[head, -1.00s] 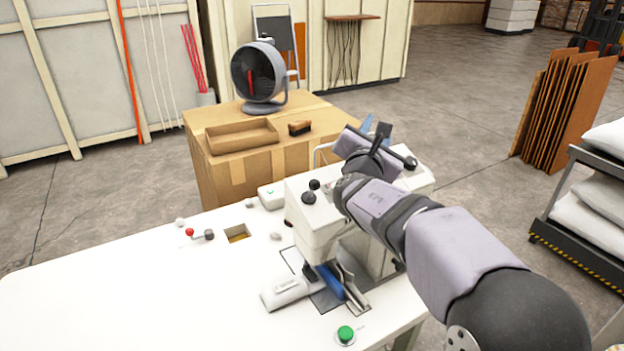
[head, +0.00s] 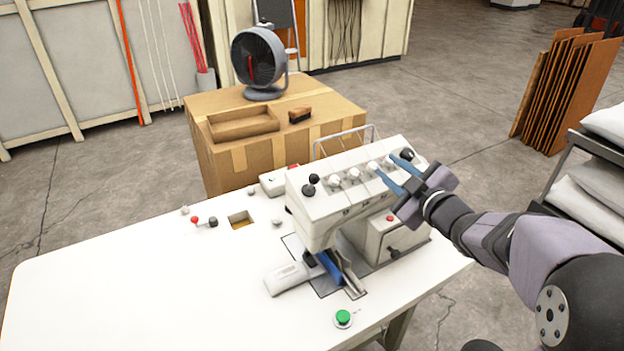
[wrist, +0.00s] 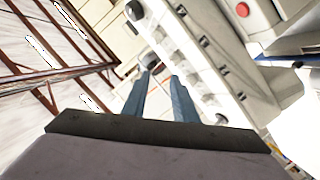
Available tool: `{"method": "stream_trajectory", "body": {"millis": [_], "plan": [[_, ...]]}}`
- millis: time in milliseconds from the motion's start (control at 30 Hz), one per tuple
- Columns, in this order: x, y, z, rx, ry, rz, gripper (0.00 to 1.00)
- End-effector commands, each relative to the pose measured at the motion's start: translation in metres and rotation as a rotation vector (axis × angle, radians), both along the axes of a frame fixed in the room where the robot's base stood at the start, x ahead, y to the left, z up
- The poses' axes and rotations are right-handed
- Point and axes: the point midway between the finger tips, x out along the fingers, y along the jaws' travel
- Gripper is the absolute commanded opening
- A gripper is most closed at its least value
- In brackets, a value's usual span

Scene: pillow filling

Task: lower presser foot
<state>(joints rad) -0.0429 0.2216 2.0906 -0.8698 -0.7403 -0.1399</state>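The white sewing machine (head: 345,215) stands on the white table. A blue part (head: 329,266) sits low under its head, beside a metal plate; I cannot tell whether it is the presser foot or whether that is up or down. My gripper (head: 386,164) is at the right end of the machine's top, fingers pointing left over the row of knobs. The two blue fingers are apart with nothing between them; they also show open in the wrist view (wrist: 159,78). A black knob (head: 407,155) is beside the fingers. Two black knobs (head: 310,186) are at the top's left end.
A green button (head: 343,318) is at the front edge. A cardboard box (head: 270,150) with a fan (head: 258,62) stands behind. The table's left part is clear.

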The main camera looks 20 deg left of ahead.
Motion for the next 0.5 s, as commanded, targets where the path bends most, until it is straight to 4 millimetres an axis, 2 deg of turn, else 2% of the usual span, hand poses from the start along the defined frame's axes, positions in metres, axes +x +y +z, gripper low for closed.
{"method": "stream_trajectory", "body": {"millis": [33,100,200,333,500], "plan": [[-0.017,0.02,-0.005,0.113,0.035,0.042,0.26],[-0.041,0.047,-0.009,0.268,0.102,0.111,0.26],[-0.07,0.075,-0.015,0.426,0.201,0.194,0.26],[-0.096,0.096,-0.019,0.543,0.295,0.263,0.26],[-0.107,0.105,-0.019,0.596,0.343,0.295,0.26]]}}
